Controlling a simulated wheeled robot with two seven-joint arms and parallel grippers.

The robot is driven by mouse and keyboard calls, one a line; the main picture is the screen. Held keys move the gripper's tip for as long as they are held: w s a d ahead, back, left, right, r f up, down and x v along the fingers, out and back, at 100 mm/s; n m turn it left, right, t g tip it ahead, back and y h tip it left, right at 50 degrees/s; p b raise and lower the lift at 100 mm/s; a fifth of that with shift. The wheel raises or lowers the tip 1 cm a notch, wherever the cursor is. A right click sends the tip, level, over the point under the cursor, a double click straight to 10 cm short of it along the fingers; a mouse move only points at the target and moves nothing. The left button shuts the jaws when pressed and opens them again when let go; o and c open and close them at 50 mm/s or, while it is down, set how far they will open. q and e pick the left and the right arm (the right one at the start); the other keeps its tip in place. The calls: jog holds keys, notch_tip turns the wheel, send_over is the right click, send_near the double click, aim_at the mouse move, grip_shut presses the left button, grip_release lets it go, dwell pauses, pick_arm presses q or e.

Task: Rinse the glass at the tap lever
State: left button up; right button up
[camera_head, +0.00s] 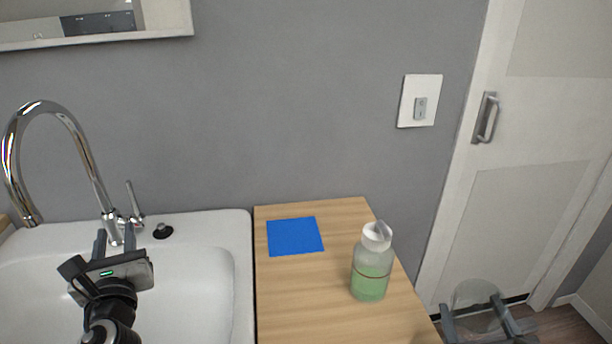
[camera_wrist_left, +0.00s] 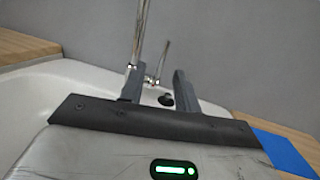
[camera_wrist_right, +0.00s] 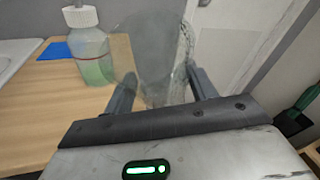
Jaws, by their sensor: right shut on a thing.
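The tap (camera_head: 62,150) is a tall chrome gooseneck at the back of the white sink (camera_head: 200,262). Its tap lever (camera_head: 132,200) stands up on the right of the base and also shows in the left wrist view (camera_wrist_left: 162,62). My left gripper (camera_head: 115,240) is over the sink in front of the tap base and lever, its fingers apart with nothing between them. The clear glass (camera_head: 476,306) is between the fingers of my right gripper (camera_head: 482,322), off the counter's right side. In the right wrist view the transparent glass (camera_wrist_right: 160,62) shows faintly between the fingers.
A soap bottle (camera_head: 370,270) with green liquid stands near the right edge of the wooden counter (camera_head: 300,300), between sink and right gripper. A blue square (camera_head: 295,236) lies flat behind it. A switch plate (camera_head: 420,101) and white door (camera_head: 540,120) are behind.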

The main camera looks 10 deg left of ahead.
aim_at(129, 187)
pick_arm(q)
jog(key=shift+m+g+h, duration=0.5)
jog(key=shift+m+h, duration=0.2)
jog(key=shift+h, duration=0.1)
jog(key=x, duration=0.5)
jog(key=r+x, duration=0.1)
jog(key=x, duration=0.5)
jog(key=r+x, duration=0.1)
jog(key=x, duration=0.5)
jog(key=shift+w+d, duration=0.2)
jog(key=shift+d, duration=0.25)
grip_shut()
